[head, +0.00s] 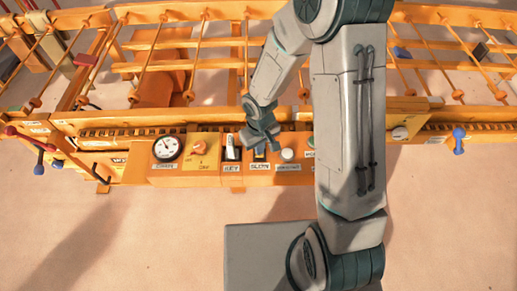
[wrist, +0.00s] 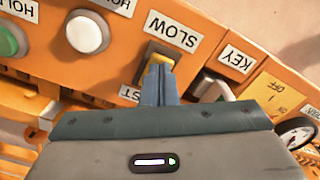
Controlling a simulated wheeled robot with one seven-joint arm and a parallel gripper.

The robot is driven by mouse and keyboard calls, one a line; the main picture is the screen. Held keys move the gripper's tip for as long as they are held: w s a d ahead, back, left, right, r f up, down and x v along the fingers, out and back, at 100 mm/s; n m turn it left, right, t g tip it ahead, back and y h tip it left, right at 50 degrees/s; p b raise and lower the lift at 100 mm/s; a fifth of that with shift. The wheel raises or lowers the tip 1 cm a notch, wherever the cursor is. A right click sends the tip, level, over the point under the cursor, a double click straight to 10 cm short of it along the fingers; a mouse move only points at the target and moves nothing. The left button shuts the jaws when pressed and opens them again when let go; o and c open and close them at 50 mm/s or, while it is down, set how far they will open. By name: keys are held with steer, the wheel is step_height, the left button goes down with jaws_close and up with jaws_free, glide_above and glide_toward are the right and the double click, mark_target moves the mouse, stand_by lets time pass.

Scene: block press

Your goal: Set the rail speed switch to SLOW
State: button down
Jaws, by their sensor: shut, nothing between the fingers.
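The rail speed switch (wrist: 160,50) is a small yellow rocker in a dark frame on the orange panel. In the wrist view the SLOW label (wrist: 173,31) is beyond it, and a label ending in "ST" (wrist: 130,93) is partly hidden on the near side. In the head view the switch (head: 260,153) shows just above its SLOW label (head: 260,167). My gripper (wrist: 158,68) is shut and empty, its blue-grey fingertips over the near part of the switch and hiding it. I cannot tell whether they touch. The gripper (head: 263,143) hangs above the panel in the head view.
The KEY switch (wrist: 212,88) is close beside my fingers. On the other side are a white button (wrist: 88,32) and a green button (wrist: 10,40). A gauge (head: 167,148) and an orange dial (head: 200,148) are further left in the head view. Open floor lies before the panel.

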steer(key=shift+f+b, duration=0.35)
steer(key=shift+f, duration=0.1)
steer(key=shift+r, duration=0.1)
steer(key=shift+r+p, duration=2.8)
steer(key=shift+r, duration=0.7)
steer(key=s+d+r+m+t, duration=0.1)
steer(key=s+d+r, duration=0.3)
steer(key=r, duration=0.4)
steer(key=s+d+r+m+t, duration=0.1)
steer(key=s+d+r+m, duration=0.2)
steer(key=r, duration=0.5)
steer(key=s+d+r+m, duration=0.1)
steer(key=s+d+r, duration=0.4)
steer(key=r, duration=0.3)
steer(key=shift+r+m+t, duration=0.3)
steer(key=shift+m+t, duration=0.1)
